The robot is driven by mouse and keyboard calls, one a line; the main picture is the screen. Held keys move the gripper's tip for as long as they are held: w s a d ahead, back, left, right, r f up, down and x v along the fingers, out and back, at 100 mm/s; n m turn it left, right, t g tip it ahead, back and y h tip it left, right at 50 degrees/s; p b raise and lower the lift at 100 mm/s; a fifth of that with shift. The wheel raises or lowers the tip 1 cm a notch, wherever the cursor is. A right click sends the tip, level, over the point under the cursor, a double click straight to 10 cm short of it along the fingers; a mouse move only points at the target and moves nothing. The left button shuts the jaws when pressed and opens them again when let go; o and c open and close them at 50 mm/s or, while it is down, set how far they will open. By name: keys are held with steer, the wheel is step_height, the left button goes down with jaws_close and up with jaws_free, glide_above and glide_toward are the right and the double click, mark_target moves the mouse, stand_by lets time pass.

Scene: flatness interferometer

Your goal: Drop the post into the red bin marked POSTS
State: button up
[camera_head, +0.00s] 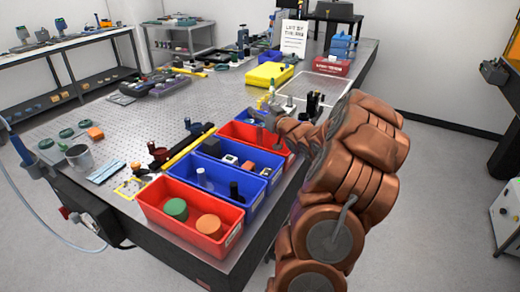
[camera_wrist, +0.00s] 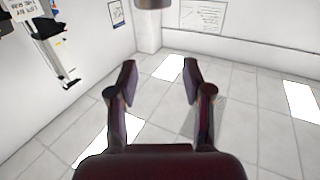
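My gripper (camera_wrist: 160,78) shows in the wrist view with its two dark fingers wide apart and nothing between them. In the head view my copper arm reaches over the table's right edge beside the far red bin (camera_head: 230,131); I cannot make out the fingertips clearly there. The far red bin is partly hidden by my arm and holds a slim grey post-like piece (camera_head: 259,136). The near red bin (camera_head: 165,218) holds a green and an orange round piece. No POSTS lettering is readable on either bin, and I cannot tell which piece is the task's post.
Two blue bins (camera_head: 219,207) stand between the red ones, holding small parts. A yellow case (camera_head: 268,75), a red box (camera_head: 331,66) and a sign (camera_head: 294,38) stand farther back. A cup (camera_head: 79,158) and small mounts occupy the left. The perforated tabletop (camera_head: 215,95) has clear patches.

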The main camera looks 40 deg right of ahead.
steer(key=shift+r, duration=0.1)
step_height(320, 180, up, 10)
stand_by(0.7)
stand_by(0.4)
steer(key=s+a+f+g, duration=0.2)
steer(key=a+f+g, duration=0.1)
steer(key=a, duration=0.4)
steer(key=s+a+f+m+g, duration=0.1)
steer(key=a+f+g, duration=0.2)
steer(key=a, duration=0.3)
steer(key=s+a+f+g, duration=0.2)
steer(key=a+g, duration=0.1)
steer(key=a, duration=0.4)
steer(key=s+a+f+n+g+y, duration=0.1)
steer(key=s+a+f+g, duration=0.1)
steer(key=s+a, duration=0.6)
steer(key=s+a+f+n+g+y, duration=0.1)
steer(key=s+a+f+g, duration=0.2)
steer(key=s, duration=1.1)
steer(key=s+a+f+n+g+y, duration=0.1)
steer(key=s+a+f+g, duration=0.2)
steer(key=s+a, duration=0.8)
steer(key=a+g, duration=0.2)
steer(key=shift+s+f+g, duration=0.25)
steer(key=shift+s+g, duration=0.05)
steer(key=shift+s, duration=0.1)
